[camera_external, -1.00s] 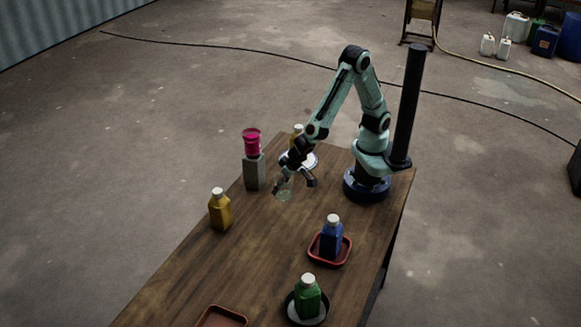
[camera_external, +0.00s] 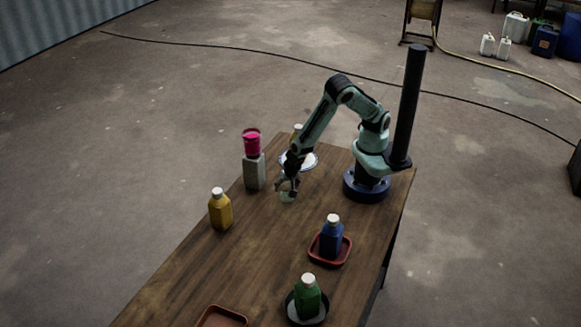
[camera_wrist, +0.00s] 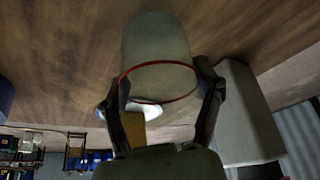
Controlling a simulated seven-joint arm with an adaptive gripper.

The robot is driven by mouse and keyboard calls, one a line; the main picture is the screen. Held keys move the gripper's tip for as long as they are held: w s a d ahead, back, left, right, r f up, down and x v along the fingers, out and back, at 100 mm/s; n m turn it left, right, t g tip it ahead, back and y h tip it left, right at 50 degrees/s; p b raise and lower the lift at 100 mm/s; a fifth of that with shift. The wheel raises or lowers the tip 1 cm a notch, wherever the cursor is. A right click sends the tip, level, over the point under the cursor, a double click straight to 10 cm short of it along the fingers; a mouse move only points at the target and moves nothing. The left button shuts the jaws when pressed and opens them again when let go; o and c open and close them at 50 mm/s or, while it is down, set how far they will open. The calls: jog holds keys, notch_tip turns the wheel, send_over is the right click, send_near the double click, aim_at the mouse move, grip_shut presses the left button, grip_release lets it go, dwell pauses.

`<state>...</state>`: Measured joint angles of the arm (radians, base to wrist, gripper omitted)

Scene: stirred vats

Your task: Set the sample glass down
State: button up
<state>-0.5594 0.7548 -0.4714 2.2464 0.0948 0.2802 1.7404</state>
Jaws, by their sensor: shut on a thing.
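The sample glass (camera_external: 287,197) is a small, pale, see-through glass. It is upright or nearly so, low at the table top, beside the grey block; I cannot tell whether its base touches the wood. In the wrist view the glass (camera_wrist: 155,40) fills the upper middle, with a thin red ring around it. My gripper (camera_external: 288,185) is above the glass and shut on it. In the wrist view the fingers of my gripper (camera_wrist: 162,95) stand on both sides of the glass.
A pink vat (camera_external: 252,145) stands on a grey block (camera_external: 255,173) to the left. A yellow bottle (camera_external: 220,210) stands nearer. A blue bottle (camera_external: 332,237) is on a red tray (camera_external: 345,258); a green bottle (camera_external: 308,298) is on a dark dish. The table middle (camera_external: 265,250) is clear.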

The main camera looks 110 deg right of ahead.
jog(key=shift+f, duration=0.6)
jog(key=o, duration=1.2)
jog(key=shift+f, duration=0.15)
jog(key=shift+o, duration=0.2)
jog(key=v, duration=1.2)
jog(key=s+r+n+y, duration=0.5)
jog(key=s+r+n, duration=0.6)
jog(key=s+n, duration=0.5)
jog(key=a+n, duration=0.1)
jog(key=n, duration=0.2)
jog(key=shift+s+r+y, duration=0.2)
jog(key=shift+r+y, duration=0.1)
jog(key=shift+r, duration=0.05)
